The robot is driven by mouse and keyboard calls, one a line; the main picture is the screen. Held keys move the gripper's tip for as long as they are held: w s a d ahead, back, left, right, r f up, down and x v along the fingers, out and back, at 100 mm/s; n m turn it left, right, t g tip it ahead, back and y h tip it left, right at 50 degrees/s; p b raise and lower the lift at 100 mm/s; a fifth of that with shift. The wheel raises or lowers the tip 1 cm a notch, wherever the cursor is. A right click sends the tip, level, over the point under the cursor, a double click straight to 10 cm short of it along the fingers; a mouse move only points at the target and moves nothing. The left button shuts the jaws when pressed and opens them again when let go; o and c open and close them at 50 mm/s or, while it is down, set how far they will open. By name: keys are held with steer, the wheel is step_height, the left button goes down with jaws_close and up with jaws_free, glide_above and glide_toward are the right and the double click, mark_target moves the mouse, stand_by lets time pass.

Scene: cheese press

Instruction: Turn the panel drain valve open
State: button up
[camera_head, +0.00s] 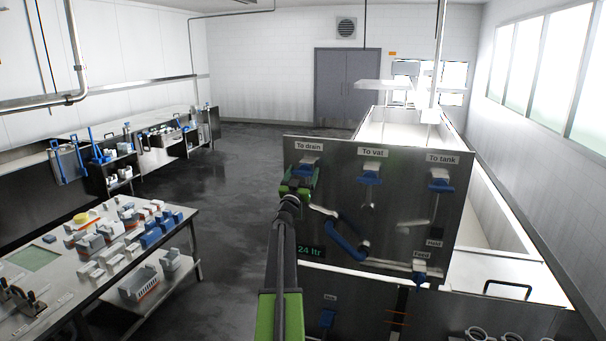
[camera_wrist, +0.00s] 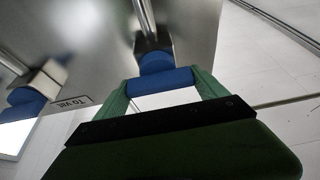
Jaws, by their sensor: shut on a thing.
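The steel panel (camera_head: 400,222) carries three valves in a row under the labels To drain, To vat and To tank. The drain valve (camera_head: 309,160) is at the panel's upper left. My gripper (camera_head: 303,174) is shut on its blue handle. In the wrist view, the green fingers of my gripper (camera_wrist: 163,85) sit at either end of the blue drain valve handle (camera_wrist: 160,79), which lies crosswise between them. My gripper and arm hide part of the handle in the head view.
The vat valve (camera_head: 369,176) and tank valve (camera_head: 440,185) are to the right, with blue handles. A blue bent handle (camera_head: 345,240) and a Feed valve (camera_head: 419,279) sit lower. A steel table (camera_head: 60,245) with many parts is at left; floor between is clear.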

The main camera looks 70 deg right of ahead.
steer(key=shift+m, duration=0.6)
steer(key=m+g, duration=0.2)
steer(key=m, duration=0.2)
steer(key=shift+r+g+p, duration=0.1)
steer(key=shift+g+p, duration=0.3)
steer(key=m+g+p, duration=0.1)
steer(key=m, duration=0.2)
steer(key=m+g+y+p, duration=0.1)
steer(key=m, duration=0.2)
steer(key=shift+r+m+g+y, duration=0.1)
steer(key=shift+m+g+y, duration=0.2)
steer(key=shift+g, duration=0.1)
steer(key=m+y+p, duration=0.1)
steer(key=m, duration=0.2)
steer(key=m+g+y+p, duration=0.1)
steer(key=m+p, duration=0.1)
steer(key=m, duration=0.1)
steer(key=shift+s+g, duration=0.15)
steer(key=shift+g, duration=0.15)
steer(key=shift+f+m+y+p, duration=0.25)
steer(key=shift+m+y+p, duration=0.6)
steer(key=shift+m, duration=0.65)
steer(key=shift+f, duration=0.1)
steer(key=o, duration=1.3)
steer(key=v, duration=1.7)
steer(key=shift+a+f, duration=0.15)
steer(key=shift+a, duration=0.05)
